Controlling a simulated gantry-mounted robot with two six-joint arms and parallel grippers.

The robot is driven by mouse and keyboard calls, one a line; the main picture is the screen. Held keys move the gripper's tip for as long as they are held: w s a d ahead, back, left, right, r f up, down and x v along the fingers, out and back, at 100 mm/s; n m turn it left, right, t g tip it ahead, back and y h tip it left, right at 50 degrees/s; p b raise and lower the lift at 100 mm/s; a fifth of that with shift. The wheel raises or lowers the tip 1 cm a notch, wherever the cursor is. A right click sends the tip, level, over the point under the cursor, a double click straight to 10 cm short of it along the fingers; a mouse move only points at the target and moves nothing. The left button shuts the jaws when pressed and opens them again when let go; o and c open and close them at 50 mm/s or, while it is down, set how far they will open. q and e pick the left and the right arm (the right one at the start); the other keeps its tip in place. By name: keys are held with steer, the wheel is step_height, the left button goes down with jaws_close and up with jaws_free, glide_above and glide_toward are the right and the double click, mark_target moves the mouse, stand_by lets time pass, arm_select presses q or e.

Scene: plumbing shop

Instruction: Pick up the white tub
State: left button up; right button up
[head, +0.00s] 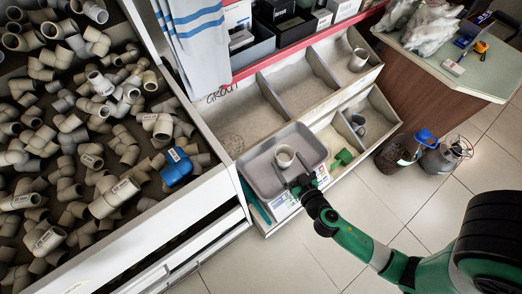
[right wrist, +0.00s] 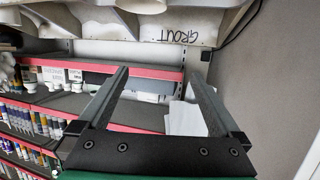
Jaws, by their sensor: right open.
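The tub does not show in the right wrist view. My left gripper is in neither view.
Divided shelf compartments (head: 300,75) lie behind the tray. A green scoop-like thing (head: 343,157) is right of it.

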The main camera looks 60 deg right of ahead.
step_height(320, 180, down, 6)
steer(key=s+b, duration=0.2)
steer(key=g+b, duration=0.1)
steer(key=b, duration=0.2)
glide_toward(287, 165)
steer(key=x, duration=0.7)
steer(key=shift+d+f, duration=0.15)
steer(key=shift+f, duration=0.1)
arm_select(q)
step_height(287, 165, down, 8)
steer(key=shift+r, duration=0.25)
arm_select(e)
steer(key=shift+w+d+f, duration=0.1)
steer(key=x, duration=0.5)
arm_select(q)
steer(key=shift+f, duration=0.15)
arm_select(e)
steer(key=shift+c, duration=0.3)
steer(key=c, duration=1)
